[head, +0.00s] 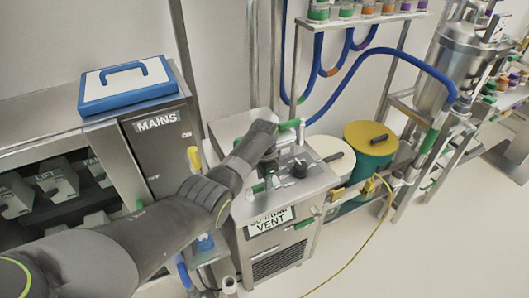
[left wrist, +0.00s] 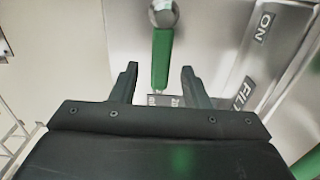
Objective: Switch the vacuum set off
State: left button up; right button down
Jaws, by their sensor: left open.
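The vacuum set (head: 318,183) is a steel box in the middle of the head view, with knobs and fittings on top and a label (head: 270,222) on its front that reads partly "VENT". My left arm reaches over it from the lower left and hides part of its top. In the left wrist view my left gripper (left wrist: 160,68) is open, its two dark fingers apart. A green lever (left wrist: 161,60) with a steel ball end (left wrist: 163,13) shows in the gap between the fingertips. I cannot tell whether it touches them. My right gripper is not in view.
A steel cabinet (head: 160,155) marked "MAINS" stands left, with a blue-and-white case (head: 125,88) on top. A yellow-lidded green container (head: 371,140) and a white one (head: 328,155) stand right of the set. Blue hoses (head: 385,51) hang behind. A yellow cable (head: 355,250) crosses open floor.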

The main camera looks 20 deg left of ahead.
pick_arm(q)
notch_tip(320, 180, up, 16)
jog(key=b, duration=0.2)
jog(key=shift+f, duration=0.15)
